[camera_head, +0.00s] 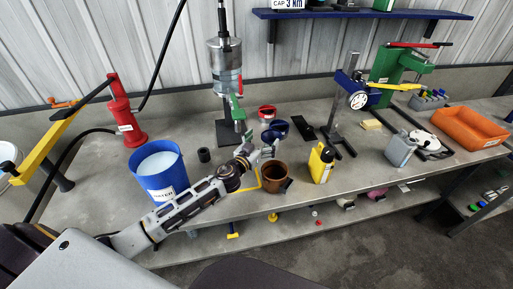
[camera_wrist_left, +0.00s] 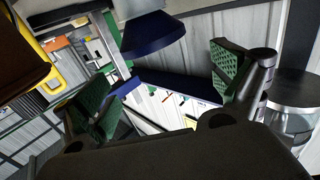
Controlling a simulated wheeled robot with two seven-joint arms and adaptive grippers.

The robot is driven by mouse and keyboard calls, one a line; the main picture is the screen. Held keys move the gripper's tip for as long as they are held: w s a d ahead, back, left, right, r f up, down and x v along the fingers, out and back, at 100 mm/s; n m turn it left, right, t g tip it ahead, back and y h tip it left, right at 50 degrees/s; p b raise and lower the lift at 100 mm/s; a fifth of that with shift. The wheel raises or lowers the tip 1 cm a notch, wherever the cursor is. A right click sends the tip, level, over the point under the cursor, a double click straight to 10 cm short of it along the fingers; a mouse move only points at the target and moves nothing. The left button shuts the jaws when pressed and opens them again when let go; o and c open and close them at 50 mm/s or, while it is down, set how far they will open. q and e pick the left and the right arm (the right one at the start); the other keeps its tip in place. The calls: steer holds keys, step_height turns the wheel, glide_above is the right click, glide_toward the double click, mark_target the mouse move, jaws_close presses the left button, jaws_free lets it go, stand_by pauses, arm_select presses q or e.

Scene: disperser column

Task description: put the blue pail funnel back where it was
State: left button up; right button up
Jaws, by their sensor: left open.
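The blue pail funnel (camera_head: 276,129) is in the middle of the bench in the head view, beside a red funnel (camera_head: 267,112) and right of the disperser column. In the left wrist view a dark blue flared shape, likely this funnel (camera_wrist_left: 152,36), is ahead of the fingers, above the gap between them. My left gripper (camera_head: 262,150) is just in front of the funnel, partly covering its lower side. Its green-padded fingers (camera_wrist_left: 167,92) are spread apart with nothing between them. I cannot tell whether a finger touches the funnel. My right gripper is out of view.
A brown pot (camera_head: 274,180) and a yellow bottle (camera_head: 320,165) stand close to the right of my gripper. The disperser column (camera_head: 226,70) rises behind. An orange tray (camera_head: 470,128) is far right.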

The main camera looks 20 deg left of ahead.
arm_select(q)
steer(key=shift+s+a+b, duration=0.15)
steer(key=shift+s+a, duration=0.1)
steer(key=shift+s, duration=0.9)
steer(key=shift+s+a+b, duration=0.15)
steer(key=shift+s+a, duration=0.05)
steer(key=shift+s, duration=0.95)
